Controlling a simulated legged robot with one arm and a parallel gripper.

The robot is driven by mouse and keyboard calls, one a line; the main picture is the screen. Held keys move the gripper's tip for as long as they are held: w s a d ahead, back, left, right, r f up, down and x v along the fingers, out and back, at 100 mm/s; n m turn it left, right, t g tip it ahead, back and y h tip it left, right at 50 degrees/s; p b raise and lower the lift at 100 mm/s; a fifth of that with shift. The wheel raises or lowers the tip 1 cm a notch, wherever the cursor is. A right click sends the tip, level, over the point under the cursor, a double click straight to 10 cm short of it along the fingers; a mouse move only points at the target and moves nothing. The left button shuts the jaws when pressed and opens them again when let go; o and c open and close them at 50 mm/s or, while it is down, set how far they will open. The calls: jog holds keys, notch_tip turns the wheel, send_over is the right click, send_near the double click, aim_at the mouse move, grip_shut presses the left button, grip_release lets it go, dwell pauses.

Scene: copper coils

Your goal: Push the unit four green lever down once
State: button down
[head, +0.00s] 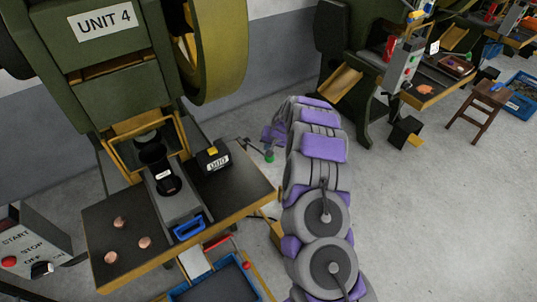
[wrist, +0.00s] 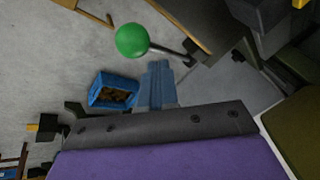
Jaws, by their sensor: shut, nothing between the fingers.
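The unit four green lever shows as a round green knob (wrist: 131,40) on a dark rod in the wrist view, left of and above my fingertips. The rod runs right to the edge of the bench. The same green knob (head: 269,157) looks small in the head view, off the bench's right side beside my arm. My gripper (wrist: 157,66) is shut and empty, its blue-grey fingers together and pointing toward the rod. A gap shows between the fingertips and the knob; I cannot tell whether they touch the rod. In the head view my arm largely hides the fingers.
The green UNIT 4 press (head: 105,50) stands behind its dark wood-edged bench (head: 110,222), which holds several copper pieces. A blue bin (head: 215,285) sits low in front. A START/STOP box (head: 30,245) is at left. Another press stands at right; open grey floor lies between.

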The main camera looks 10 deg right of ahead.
dwell(0.7)
jog(key=shift+s+f, duration=0.2)
jog(key=shift+f, duration=0.15)
jog(key=shift+s+d+f+b, duration=0.1)
jog(key=shift+s+f+b, duration=0.15)
jog(key=shift+f+b, duration=0.45)
jog(key=shift+s+d+f+b, duration=0.15)
jog(key=shift+s+f+b, duration=0.25)
jog(key=shift+f, duration=0.45)
jog(key=shift+s+d+f+b, duration=0.1)
jog(key=shift+s+f+b, duration=0.05)
jog(key=shift+f+b, duration=0.6)
dwell(2.7)
dwell(0.5)
jog(key=shift+w+a+r+p, duration=0.1)
jog(key=shift+w+r+p, duration=0.25)
jog(key=shift+r+p, duration=0.4)
jog(key=shift+w+a+r+p, duration=0.15)
jog(key=shift+w+r+p, duration=0.25)
jog(key=shift+r, duration=0.7)
jog(key=shift+w+a+r+p, duration=0.1)
jog(key=shift+w+r+p, duration=0.15)
jog(key=shift+r+p, duration=0.55)
jog(key=shift+r, duration=0.15)
